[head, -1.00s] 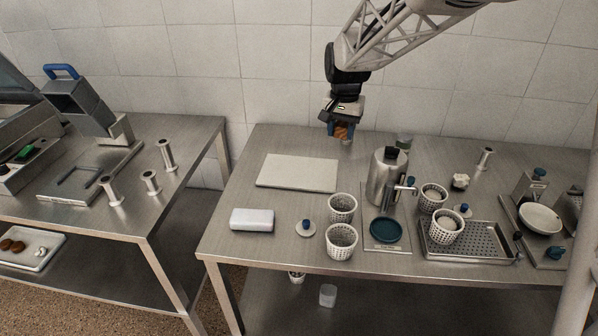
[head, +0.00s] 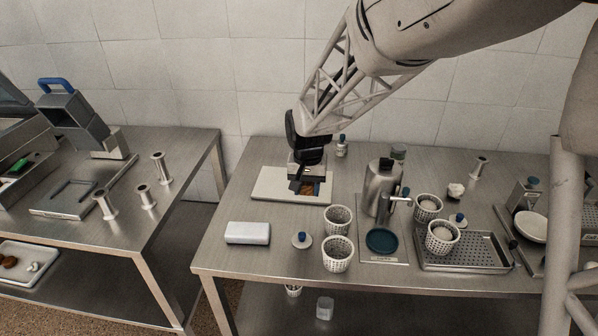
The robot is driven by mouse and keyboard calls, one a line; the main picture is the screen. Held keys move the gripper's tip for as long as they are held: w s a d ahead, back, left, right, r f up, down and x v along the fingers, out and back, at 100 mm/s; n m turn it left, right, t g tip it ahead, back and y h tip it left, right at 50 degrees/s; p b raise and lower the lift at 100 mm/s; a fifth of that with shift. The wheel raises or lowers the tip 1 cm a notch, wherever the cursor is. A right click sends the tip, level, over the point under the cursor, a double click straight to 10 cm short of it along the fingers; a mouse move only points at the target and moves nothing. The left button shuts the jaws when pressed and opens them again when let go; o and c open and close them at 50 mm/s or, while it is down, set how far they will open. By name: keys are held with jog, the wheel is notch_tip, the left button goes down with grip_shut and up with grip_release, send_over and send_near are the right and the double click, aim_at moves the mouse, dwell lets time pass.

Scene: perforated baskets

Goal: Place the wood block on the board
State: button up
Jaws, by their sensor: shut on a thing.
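The board (head: 268,186) is a flat pale rectangle at the back left of the right-hand steel table. My gripper (head: 307,186) is over the right part of the board, pointing down. It is shut on the wood block (head: 308,188), a small brown piece mostly hidden between the dark fingers. The block is low over the board; I cannot tell whether it touches the surface.
A white box (head: 248,233) lies in front of the board. Perforated baskets (head: 337,254), a steel pot (head: 381,188) and a perforated tray (head: 463,250) stand to the right. A small bottle (head: 341,147) stands behind the board's right side.

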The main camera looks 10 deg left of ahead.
aim_at(307, 194)
notch_tip(307, 194, down, 5)
jog(key=shift+f, duration=0.1)
jog(key=shift+w, duration=0.1)
dwell(0.3)
jog(key=w+a, duration=0.2)
jog(key=w, duration=0.3)
jog(key=w+a+f, duration=0.1)
jog(key=w, duration=0.4)
jog(key=w+a, duration=0.2)
jog(key=w, duration=0.3)
jog(key=shift+a+f, duration=0.25)
jog(key=shift+a, duration=0.05)
jog(key=shift+f, duration=1.7)
jog(key=shift+f, duration=0.1)
jog(key=o, duration=0.9)
